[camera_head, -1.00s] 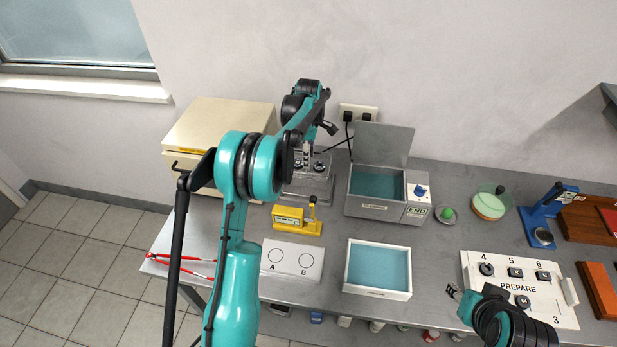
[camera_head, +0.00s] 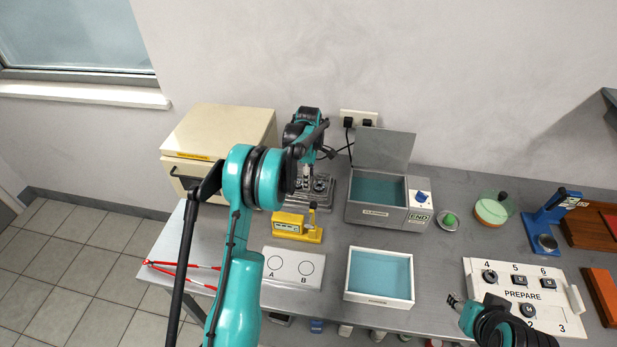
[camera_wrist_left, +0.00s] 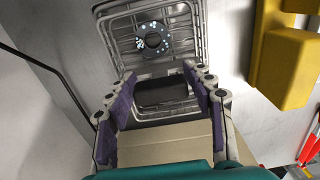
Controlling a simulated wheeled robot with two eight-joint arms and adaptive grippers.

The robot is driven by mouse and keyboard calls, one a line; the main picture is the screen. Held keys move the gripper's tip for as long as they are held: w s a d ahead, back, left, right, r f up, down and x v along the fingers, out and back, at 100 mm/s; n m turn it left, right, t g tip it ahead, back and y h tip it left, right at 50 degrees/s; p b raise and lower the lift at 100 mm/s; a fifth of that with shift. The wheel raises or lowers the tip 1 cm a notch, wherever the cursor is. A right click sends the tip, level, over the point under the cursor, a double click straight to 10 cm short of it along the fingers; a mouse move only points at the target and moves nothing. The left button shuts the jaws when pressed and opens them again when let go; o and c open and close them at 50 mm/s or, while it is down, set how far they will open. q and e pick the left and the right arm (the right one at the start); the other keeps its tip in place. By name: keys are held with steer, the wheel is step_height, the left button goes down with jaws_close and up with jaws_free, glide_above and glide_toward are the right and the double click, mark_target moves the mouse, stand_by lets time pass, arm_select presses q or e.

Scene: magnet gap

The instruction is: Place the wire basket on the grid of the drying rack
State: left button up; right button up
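A grey metal wire structure (camera_head: 326,192) stands on the bench in front of the wall, below my left gripper (camera_head: 304,172). In the left wrist view its wire mesh and nested rims (camera_wrist_left: 186,45) show. I cannot tell where the wire basket ends and the drying rack begins. A round black speckled piece (camera_wrist_left: 153,40) lies on the mesh. A dark block (camera_wrist_left: 160,92) appears between the fingertips, with no clear contact. My left gripper (camera_wrist_left: 160,80) points down with its purple pads apart. My right gripper (camera_head: 455,300) is at the lower right, small and partly hidden by its wrist.
A beige box (camera_head: 235,125) stands left of the wire structure. A yellow device (camera_head: 297,226) is close in front and also shows in the left wrist view (camera_wrist_left: 285,65). A lidded bath (camera_head: 375,215) stands close right. A white tray (camera_head: 380,299) and A/B plate (camera_head: 292,268) lie in front.

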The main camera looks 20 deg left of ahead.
arm_select(q)
steer(key=shift+r, duration=0.15)
steer(key=shift+r, duration=0.35)
step_height(320, 180, up, 11)
steer(key=p, duration=0.2)
steer(key=s+d+r+m+t, duration=0.2)
steer(key=s+d+r+m, duration=0.35)
steer(key=r, duration=0.25)
steer(key=s+d+r+m+t, duration=0.25)
steer(key=s+m, duration=0.25)
steer(key=s, duration=0.4)
steer(key=s+d+r+m+t, duration=0.1)
steer(key=s+d+m, duration=0.3)
steer(key=s, duration=0.4)
steer(key=s+d+f+m+t, duration=0.1)
steer(key=s+d+f+m, duration=0.1)
steer(key=s+f+m, duration=0.3)
steer(key=s+m, duration=0.1)
steer(key=s, duration=0.3)
steer(key=shift+s+d+f+t, duration=0.15)
steer(key=shift+s+d+t, duration=0.2)
steer(key=shift+s+d, duration=0.05)
steer(key=shift+m, duration=0.25)
